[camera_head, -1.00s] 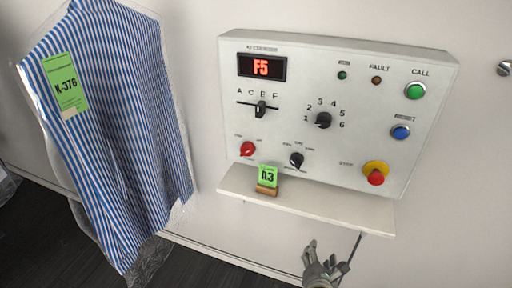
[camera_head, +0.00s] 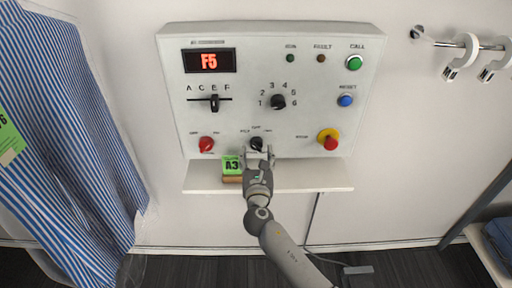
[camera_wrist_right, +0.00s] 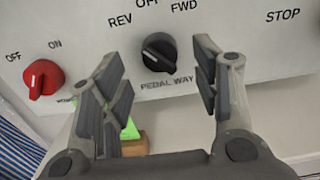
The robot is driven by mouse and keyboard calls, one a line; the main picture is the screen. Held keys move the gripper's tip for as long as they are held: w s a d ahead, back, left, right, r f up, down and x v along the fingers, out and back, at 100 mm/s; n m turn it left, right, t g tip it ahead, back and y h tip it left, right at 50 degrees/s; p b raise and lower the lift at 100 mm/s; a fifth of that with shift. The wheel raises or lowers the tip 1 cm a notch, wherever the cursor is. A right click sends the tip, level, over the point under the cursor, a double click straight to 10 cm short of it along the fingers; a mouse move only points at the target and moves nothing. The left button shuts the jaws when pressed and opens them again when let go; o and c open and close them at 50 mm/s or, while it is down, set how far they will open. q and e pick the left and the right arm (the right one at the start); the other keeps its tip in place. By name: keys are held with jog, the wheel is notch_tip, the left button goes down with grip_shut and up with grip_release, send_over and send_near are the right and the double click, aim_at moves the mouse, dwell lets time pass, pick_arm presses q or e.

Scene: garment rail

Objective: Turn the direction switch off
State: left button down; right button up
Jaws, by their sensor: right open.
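The direction switch (camera_head: 257,144) is a small black rotary knob low on the white control panel, partly behind my right gripper in the head view. In the right wrist view the knob (camera_wrist_right: 158,53) sits below the labels REV, OFF and FWD. My right gripper (camera_head: 258,156) is open in front of the knob. In the wrist view its fingers (camera_wrist_right: 158,70) stand on either side of the knob, with gaps visible and nothing held. My left gripper is not in view.
A red knob (camera_head: 206,144) is left of the switch, and a red stop button (camera_head: 329,140) is to the right. A shelf (camera_head: 310,176) lies below, bearing a green A3 tag (camera_head: 231,165). A bagged striped shirt (camera_head: 70,150) hangs at left.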

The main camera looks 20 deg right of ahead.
aim_at(256, 149)
jog(key=shift+x, duration=1.7)
jog(key=shift+c, duration=0.2)
jog(key=c, duration=1)
